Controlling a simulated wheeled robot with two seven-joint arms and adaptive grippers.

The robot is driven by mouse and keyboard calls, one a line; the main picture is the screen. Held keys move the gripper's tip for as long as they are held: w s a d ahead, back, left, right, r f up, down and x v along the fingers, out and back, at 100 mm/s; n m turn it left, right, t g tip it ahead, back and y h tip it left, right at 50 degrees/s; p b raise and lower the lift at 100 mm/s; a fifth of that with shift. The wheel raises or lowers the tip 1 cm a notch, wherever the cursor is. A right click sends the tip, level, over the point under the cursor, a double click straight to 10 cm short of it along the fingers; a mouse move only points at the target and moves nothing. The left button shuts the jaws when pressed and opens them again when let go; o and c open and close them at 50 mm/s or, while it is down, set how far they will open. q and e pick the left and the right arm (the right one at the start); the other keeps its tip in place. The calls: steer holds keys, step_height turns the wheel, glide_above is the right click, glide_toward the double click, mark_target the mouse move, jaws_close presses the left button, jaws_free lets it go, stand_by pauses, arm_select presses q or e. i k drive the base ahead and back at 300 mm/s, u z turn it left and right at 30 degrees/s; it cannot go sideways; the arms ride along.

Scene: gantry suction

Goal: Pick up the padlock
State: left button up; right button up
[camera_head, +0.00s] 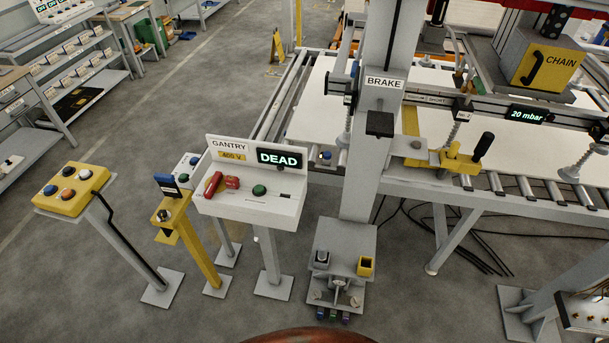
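The gantry control box (245,207) stands on a post left of the middle, with a lit display reading DEAD. A red lever-like part (213,185) sits on its sloped face. Right beside it is a small red block (232,182), which could be the padlock, but it is too small to be sure. A small grey and dark item (322,258) and a yellow open holder (366,266) are on the grey plate low on the column; I cannot tell if either bears on the padlock. Neither of my grippers is in view.
A yellow button box (72,189) and a yellow post (178,217) stand to the left. The grey column (368,150) marked BRAKE rises right of the control box. A roller conveyor (530,189) lies behind it. The floor in front at left is clear.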

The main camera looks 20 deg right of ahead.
mark_target(231, 181)
steer(key=z, duration=0.75)
steer(key=i, duration=0.4)
